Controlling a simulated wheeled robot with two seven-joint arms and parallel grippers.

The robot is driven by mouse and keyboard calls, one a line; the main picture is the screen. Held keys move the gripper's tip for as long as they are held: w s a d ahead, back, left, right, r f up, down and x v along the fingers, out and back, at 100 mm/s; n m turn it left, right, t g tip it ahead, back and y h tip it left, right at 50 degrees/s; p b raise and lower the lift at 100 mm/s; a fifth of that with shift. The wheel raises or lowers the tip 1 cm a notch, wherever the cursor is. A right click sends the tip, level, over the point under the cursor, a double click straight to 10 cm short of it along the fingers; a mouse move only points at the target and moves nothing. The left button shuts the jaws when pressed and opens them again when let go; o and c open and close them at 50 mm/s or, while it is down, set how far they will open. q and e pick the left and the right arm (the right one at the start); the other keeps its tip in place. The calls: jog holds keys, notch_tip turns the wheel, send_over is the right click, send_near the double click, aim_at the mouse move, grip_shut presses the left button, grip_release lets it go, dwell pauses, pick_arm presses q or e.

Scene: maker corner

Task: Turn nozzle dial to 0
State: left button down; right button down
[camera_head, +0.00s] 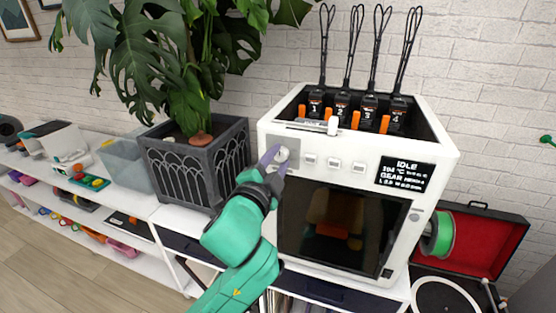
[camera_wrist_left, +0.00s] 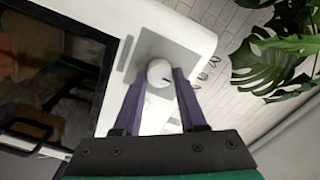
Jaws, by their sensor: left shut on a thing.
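The nozzle dial (camera_wrist_left: 159,73) is a round white knob with a short dark mark, on a grey plate (camera_wrist_left: 178,56) on the printer. In the head view the dial (camera_head: 283,155) sits at the upper left of the white printer's front (camera_head: 335,175). My left gripper (camera_wrist_left: 158,80) is shut on the dial, with one purple finger on each side of it. In the head view the left gripper (camera_head: 277,158) reaches the dial from the lower left and hides part of it. Any numbers around the dial cannot be read. My right gripper is not in view.
Several small buttons (camera_head: 334,163) and a display (camera_head: 404,174) reading IDLE are right of the dial. A dark planter (camera_head: 189,166) with a large leafy plant stands close to the printer's left. A red-lined case (camera_head: 480,243) lies at right.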

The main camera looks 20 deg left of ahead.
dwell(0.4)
pick_arm(q)
jog(key=shift+c, duration=2.3)
grip_release()
jog(key=s+p, duration=0.9)
jog(key=s, duration=0.5)
jog(key=shift+s+a, duration=0.3)
jog(key=shift+a, duration=0.15)
